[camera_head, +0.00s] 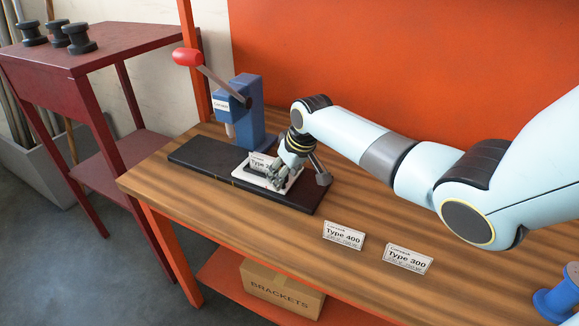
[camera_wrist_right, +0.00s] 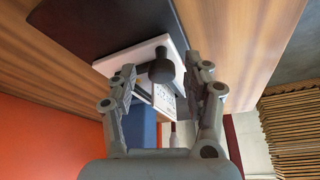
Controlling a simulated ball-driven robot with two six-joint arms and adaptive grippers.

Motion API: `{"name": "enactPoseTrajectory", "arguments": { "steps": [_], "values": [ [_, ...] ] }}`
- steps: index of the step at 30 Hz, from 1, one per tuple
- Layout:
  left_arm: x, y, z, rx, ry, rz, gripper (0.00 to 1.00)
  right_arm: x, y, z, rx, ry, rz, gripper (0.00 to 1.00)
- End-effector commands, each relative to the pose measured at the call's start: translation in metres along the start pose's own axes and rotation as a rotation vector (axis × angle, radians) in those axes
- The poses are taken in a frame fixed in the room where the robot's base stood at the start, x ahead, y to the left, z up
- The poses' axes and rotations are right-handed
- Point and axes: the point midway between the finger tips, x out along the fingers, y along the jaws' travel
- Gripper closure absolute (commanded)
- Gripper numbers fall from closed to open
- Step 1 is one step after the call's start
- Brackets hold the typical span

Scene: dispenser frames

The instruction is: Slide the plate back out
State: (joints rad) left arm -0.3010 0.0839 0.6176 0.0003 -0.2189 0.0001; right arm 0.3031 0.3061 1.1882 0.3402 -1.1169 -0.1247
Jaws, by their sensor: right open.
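The white plate (camera_head: 245,177) lies on the black base (camera_head: 210,165) of a blue hand press (camera_head: 255,115) with a red-knobbed lever. A small "Type" card (camera_head: 260,160) is at the plate, partly covered by my gripper. My right gripper (camera_head: 280,175) is low over the plate. In the right wrist view, the fingers of my right gripper (camera_wrist_right: 160,72) are apart, one on each side of a dark knob (camera_wrist_right: 162,71) at the plate (camera_wrist_right: 120,62). I cannot tell whether they touch it. My left gripper is not in view.
A Type 400 card (camera_head: 343,236) and a Type 300 card (camera_head: 408,259) lie on the wooden bench (camera_head: 290,240). A blue spool-like part (camera_head: 560,298) stands at the right. A red cart (camera_head: 75,55) stands at left. The bench front is mostly clear.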

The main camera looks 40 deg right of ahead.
Motion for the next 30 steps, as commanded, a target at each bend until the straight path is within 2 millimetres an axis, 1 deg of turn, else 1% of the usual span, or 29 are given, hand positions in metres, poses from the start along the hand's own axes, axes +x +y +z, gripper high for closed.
{"name": "enactPoseTrajectory", "arguments": {
  "steps": [5,12,15,18,23,30],
  "values": [
    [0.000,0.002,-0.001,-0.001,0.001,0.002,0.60,-0.024,0.001,0.000,-0.003,0.002,0.002,0.50],
    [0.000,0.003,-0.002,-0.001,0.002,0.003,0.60,-0.078,0.001,0.001,-0.003,0.001,0.002,0.50],
    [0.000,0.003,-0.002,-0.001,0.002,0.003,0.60,-0.096,0.002,0.001,-0.002,0.000,0.003,0.50],
    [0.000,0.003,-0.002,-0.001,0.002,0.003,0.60,-0.108,0.002,0.001,-0.001,-0.001,0.002,0.50],
    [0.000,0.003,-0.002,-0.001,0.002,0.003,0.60,-0.116,0.001,0.002,-0.001,-0.002,0.001,0.50],
    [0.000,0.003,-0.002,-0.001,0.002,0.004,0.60,-0.116,0.001,0.002,0.000,-0.003,0.001,0.50]
  ]
}}
